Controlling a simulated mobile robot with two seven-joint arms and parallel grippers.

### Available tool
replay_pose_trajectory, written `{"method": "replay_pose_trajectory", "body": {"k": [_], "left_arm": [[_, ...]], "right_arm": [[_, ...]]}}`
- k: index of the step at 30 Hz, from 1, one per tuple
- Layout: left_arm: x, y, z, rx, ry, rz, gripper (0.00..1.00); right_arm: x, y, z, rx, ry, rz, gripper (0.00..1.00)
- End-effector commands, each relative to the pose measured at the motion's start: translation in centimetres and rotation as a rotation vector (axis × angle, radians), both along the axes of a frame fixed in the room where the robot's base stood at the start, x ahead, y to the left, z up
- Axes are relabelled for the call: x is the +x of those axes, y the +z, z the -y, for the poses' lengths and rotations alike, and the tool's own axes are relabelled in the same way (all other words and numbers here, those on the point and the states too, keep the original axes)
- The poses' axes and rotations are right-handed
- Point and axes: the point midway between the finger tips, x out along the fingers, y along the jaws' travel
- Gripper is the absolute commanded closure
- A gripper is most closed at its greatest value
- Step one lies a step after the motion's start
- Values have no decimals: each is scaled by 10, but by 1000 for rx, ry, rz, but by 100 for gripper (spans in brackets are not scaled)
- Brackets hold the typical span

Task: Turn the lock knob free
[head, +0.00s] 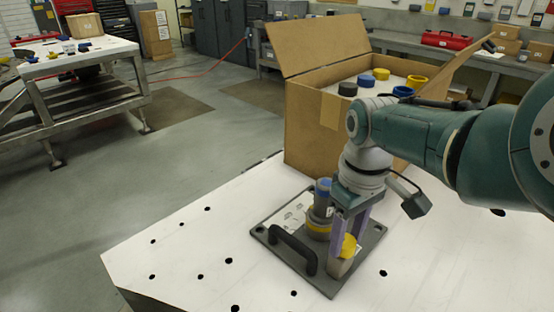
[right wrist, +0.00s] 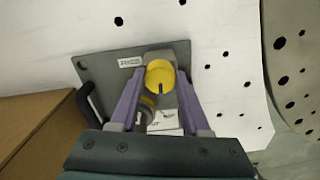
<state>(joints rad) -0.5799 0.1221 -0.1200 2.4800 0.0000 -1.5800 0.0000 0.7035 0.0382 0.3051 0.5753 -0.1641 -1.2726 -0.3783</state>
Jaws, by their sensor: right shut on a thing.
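The grey turret plate (head: 270,243) lies on the white table, with a black carry handle (head: 293,248) along its near left side. A stepped round turret (head: 319,213) with a blue top and a yellow ring stands on the plate. The yellow lock knob (head: 349,246) sits on a grey block at the plate's near right part; it also shows in the right wrist view (right wrist: 160,73). My right gripper (head: 346,242) points down, its purple fingers (right wrist: 160,77) shut on either side of the knob. The fingers partly hide the turret. My left gripper is out of view.
An open cardboard box (head: 310,125) stands behind the plate, holding several blue, yellow and dark round pieces. The white table (head: 180,235) has scattered black holes and is clear at the left. A workbench with a red toolbox (head: 446,40) is at the back.

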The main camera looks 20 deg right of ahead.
Motion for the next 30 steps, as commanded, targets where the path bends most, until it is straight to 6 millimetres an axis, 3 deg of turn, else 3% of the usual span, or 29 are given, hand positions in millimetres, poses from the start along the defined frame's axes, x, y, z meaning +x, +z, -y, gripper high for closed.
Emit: {"method": "replay_pose_trajectory", "body": {"k": [22, 23, 30], "left_arm": [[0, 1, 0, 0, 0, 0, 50], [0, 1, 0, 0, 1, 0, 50], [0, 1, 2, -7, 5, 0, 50]], "right_arm": [[1, 0, 0, 0, 83, 3, 100], [1, 0, 0, 0, 83, 3, 50], [1, 0, 0, 0, 82, 2, 23]]}}
